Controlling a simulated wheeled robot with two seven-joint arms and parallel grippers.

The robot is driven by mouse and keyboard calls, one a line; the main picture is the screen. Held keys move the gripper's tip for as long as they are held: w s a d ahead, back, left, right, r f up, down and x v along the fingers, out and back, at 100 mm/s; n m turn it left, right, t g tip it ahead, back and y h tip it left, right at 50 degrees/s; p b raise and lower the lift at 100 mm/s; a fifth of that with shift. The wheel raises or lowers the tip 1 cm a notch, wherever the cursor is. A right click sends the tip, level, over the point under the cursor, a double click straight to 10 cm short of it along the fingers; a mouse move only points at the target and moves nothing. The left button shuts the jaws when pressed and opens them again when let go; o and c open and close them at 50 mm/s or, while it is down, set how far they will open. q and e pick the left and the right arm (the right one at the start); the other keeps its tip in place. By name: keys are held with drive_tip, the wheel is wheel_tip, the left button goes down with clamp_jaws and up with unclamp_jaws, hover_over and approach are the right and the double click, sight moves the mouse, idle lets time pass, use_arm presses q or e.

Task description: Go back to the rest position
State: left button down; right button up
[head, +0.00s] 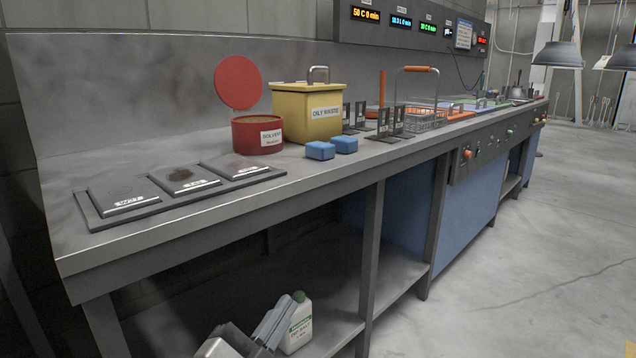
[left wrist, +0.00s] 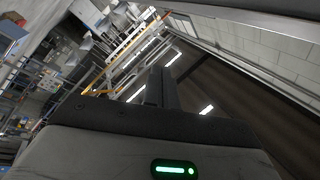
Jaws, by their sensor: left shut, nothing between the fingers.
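My left gripper (head: 276,312) shows at the bottom of the head view, in front of the bench's lower shelf. Its grey fingers are together and hold nothing. It overlaps the left edge of a white bottle (head: 300,330) with a green cap in the picture; I cannot tell how far apart they are. In the left wrist view my left gripper (left wrist: 160,88) is seen with its fingers closed, and the room beyond is tilted. My right gripper is in neither view.
The grey workbench (head: 300,200) runs from left to far right. On it stand a red solvent can (head: 244,136), a yellow oily waste bin (head: 300,100), blue blocks (head: 320,150), dark plates and a wire basket. The floor (head: 520,260) at right is clear.

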use_arm(q)
drive_tip(key=s+a+f+n+g+y+p, duration=0.1)
drive_tip(key=s+a+f+n+g+y, duration=0.25)
drive_tip(key=s+f+n+g, duration=0.7)
drive_tip(key=s+a+r+n+t+y+p, duration=0.2)
drive_tip(key=s+a+r+p, duration=0.2)
drive_tip(key=p, duration=1.7)
wheel_tip(320, 180, up, 4)
drive_tip(key=shift+s+a+f+y, duration=0.1)
drive_tip(key=shift+s+a+y, duration=0.25)
drive_tip(key=shift+a, duration=0.25)
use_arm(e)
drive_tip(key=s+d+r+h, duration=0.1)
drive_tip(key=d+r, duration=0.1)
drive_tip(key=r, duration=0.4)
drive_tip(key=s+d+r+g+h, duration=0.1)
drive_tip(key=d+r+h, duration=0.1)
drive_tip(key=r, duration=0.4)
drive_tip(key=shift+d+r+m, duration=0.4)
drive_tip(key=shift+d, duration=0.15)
use_arm(q)
drive_tip(key=shift+w+t, duration=0.1)
drive_tip(key=shift+t, duration=0.15)
